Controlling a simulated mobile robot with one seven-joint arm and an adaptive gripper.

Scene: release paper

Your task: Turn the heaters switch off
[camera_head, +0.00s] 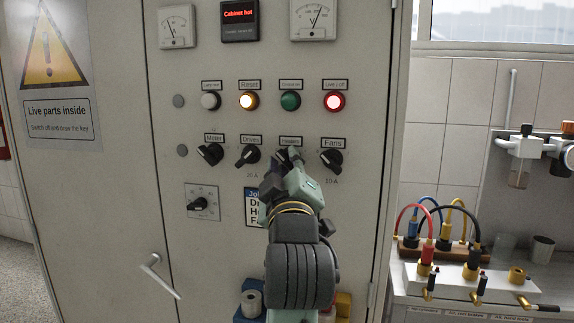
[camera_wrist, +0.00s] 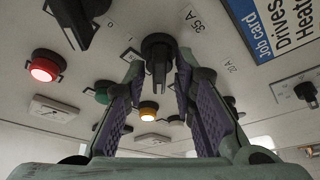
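The heaters switch is a black rotary knob (camera_wrist: 158,48) on the grey cabinet front, with "0" and "35 A" marks beside it in the wrist view. In the head view it sits under the green lamp (camera_head: 290,100), below its label (camera_head: 290,141), and is mostly hidden by my gripper (camera_head: 291,160). In the wrist view my gripper (camera_wrist: 160,64) is open, its two purple-padded fingers on either side of the knob's narrow grip bar. Gaps show between the bar and the pads. Whether the fingertips touch the knob's round base I cannot tell.
The fans switch (camera_head: 331,160) is close on the right and the drives switch (camera_head: 248,156) on the left. The orange lamp (camera_head: 248,100) and red lamp (camera_head: 334,101) are lit. A display (camera_head: 239,20) reads "Cabinet hot". The job card (camera_head: 252,206) is partly behind my arm.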

